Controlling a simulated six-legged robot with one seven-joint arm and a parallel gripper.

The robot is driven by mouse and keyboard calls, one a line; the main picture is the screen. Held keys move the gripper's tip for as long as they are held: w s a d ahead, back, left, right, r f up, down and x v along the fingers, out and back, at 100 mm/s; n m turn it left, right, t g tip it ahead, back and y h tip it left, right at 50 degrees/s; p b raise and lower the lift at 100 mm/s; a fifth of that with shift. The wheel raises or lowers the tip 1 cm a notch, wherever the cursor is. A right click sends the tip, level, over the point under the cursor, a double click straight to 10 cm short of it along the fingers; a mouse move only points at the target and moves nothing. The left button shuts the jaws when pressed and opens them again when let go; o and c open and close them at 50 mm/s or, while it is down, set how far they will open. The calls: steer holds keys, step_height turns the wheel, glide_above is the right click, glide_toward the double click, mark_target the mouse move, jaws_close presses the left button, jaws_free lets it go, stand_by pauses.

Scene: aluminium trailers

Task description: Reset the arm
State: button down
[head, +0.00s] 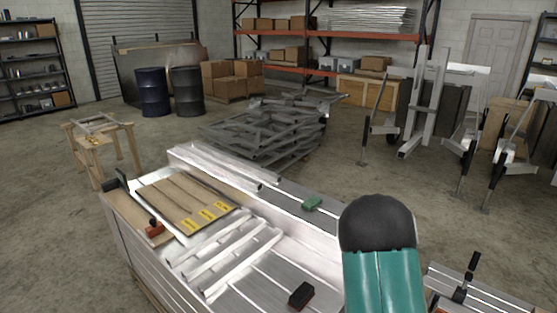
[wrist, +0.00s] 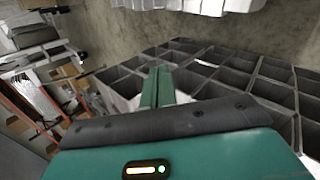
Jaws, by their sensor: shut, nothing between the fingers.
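My gripper (wrist: 158,88) shows in the wrist view as two green fingers pressed together, with nothing between them. Its dark and green body fills the bottom of that view. Behind the fingers is a stack of grey metal frames (wrist: 235,75). The gripper touches nothing that I can see. In the head view, a green part of my arm with a rounded black cap (head: 377,222) rises at the lower right, in front of the workbench. The gripper's fingers cannot be made out in the head view.
A wooden stand (head: 95,170) is left; trailers (head: 425,105) stand right. Open floor lies between.

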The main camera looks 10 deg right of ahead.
steer(key=s+a+r+m+y, duration=0.2)
steer(key=a+r+m, duration=0.1)
steer(key=a+r, duration=0.65)
steer(key=s+a+r+m+y, duration=0.2)
steer(key=a+r+m+y, duration=0.1)
steer(key=a+r, duration=0.7)
steer(key=s+a+r+m, duration=0.1)
steer(key=s+a+r, duration=0.2)
steer(key=s, duration=0.3)
steer(key=s+a+r+m, duration=0.2)
steer(key=s+a+r, duration=0.1)
steer(key=s+r, duration=0.2)
steer(key=s+a+r+m+y, duration=0.1)
steer(key=s+a+r, duration=0.3)
steer(key=s, duration=0.3)
steer(key=shift+r+m, duration=0.25)
steer(key=shift+m, duration=0.05)
steer(key=shift+d, duration=0.15)
